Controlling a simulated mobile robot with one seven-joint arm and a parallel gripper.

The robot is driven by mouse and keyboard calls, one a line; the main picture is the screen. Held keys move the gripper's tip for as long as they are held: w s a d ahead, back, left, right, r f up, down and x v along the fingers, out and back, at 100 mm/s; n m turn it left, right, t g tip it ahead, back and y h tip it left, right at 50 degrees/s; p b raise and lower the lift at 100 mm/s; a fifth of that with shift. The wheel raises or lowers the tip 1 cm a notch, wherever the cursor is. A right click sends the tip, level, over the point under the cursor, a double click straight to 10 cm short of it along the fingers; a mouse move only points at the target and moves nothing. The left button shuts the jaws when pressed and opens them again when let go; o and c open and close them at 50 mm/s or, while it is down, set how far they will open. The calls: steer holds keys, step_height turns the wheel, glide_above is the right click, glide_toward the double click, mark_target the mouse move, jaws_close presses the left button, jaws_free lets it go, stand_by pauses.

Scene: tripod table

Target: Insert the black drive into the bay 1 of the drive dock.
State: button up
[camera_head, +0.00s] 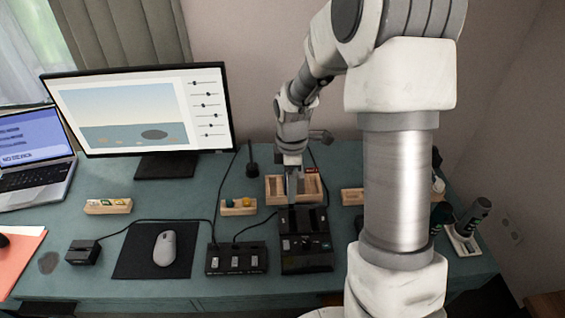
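The drive dock (305,262) is a black box right of centre on the desk, with dark slots toward its back and small controls in front. Which slot is bay 1 cannot be read.
A black switch box (237,270) stands left of the dock, with cables behind. A mouse (165,248) lies on a black mat (128,262). A small wooden holder (238,211) sits behind the switch box. A monitor (140,110) stands at the back left. My arm hides part of the right side.

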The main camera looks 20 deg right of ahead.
steer(key=shift+s+d+r, duration=0.15)
steer(key=shift+s, duration=1.05)
steer(key=shift+p, duration=0.3)
steer(key=shift+f+b, duration=2.1)
steer(key=shift+f, duration=0.8)
steer(key=shift+f+b, duration=1.55)
steer(key=shift+f, duration=0.95)
steer(key=o, duration=1.2)
steer(key=shift+o, duration=0.2)
steer(key=shift+r, duration=0.1)
